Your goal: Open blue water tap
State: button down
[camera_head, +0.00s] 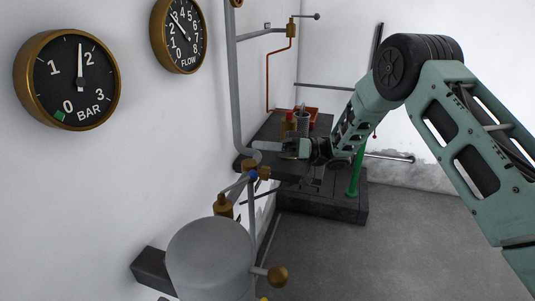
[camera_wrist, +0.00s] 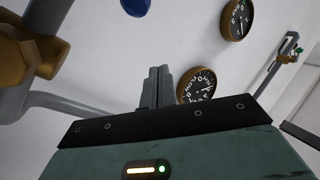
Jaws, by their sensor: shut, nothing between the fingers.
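The blue part of the water tap (camera_head: 253,175) shows small on a brass fitting on the pipework, left of the picture's middle. In the wrist view a blue rounded knob (camera_wrist: 135,5) is cut by the top edge, beyond and slightly left of the fingertips; I take it for the same tap. My gripper (camera_head: 256,146) is beyond and a little above the tap in the head view, small and partly hard to make out. In the wrist view the fingers of my gripper (camera_wrist: 157,86) are together, empty, and apart from the knob.
A pressure gauge (camera_head: 68,79) and a flow gauge (camera_head: 179,35) hang on the left wall. A grey tank (camera_head: 210,258) stands below the tap. A dark bench (camera_head: 270,130) with small items lies behind my gripper. The floor (camera_head: 420,240) at right is clear.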

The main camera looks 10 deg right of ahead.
jog(key=s+a+r+m+t+h+p, duration=0.1)
jog(key=a+r+m+t+h+p, duration=0.1)
jog(key=a+m+t+p, duration=0.3)
jog(key=s+a+r+m+t+h+p, duration=0.1)
jog(key=r+m+t+p, duration=0.15)
jog(key=m, duration=0.35)
jog(key=m+t+h+p, duration=0.3)
jog(key=m+h+p, duration=0.6)
jog(key=m+p, duration=0.1)
send_over(239, 183)
jog(key=s+d, duration=0.4)
jog(key=d, duration=0.1)
jog(key=f, duration=0.1)
jog(key=s+d+m+g+h+p, duration=0.25)
jog(key=s+d+h, duration=0.2)
jog(key=s, duration=0.25)
jog(key=w+a+f+t+b, duration=0.1)
jog(key=w+a+f+b, duration=0.1)
jog(key=w+a+f, duration=0.2)
jog(key=w+f+m, duration=0.1)
jog(key=w+f, duration=0.2)
jog(key=w, duration=0.3)
jog(key=shift+w+f, duration=0.2)
jog(key=shift+f, duration=0.05)
jog(key=shift+y+b, duration=0.25)
jog(key=shift+b, duration=0.15)
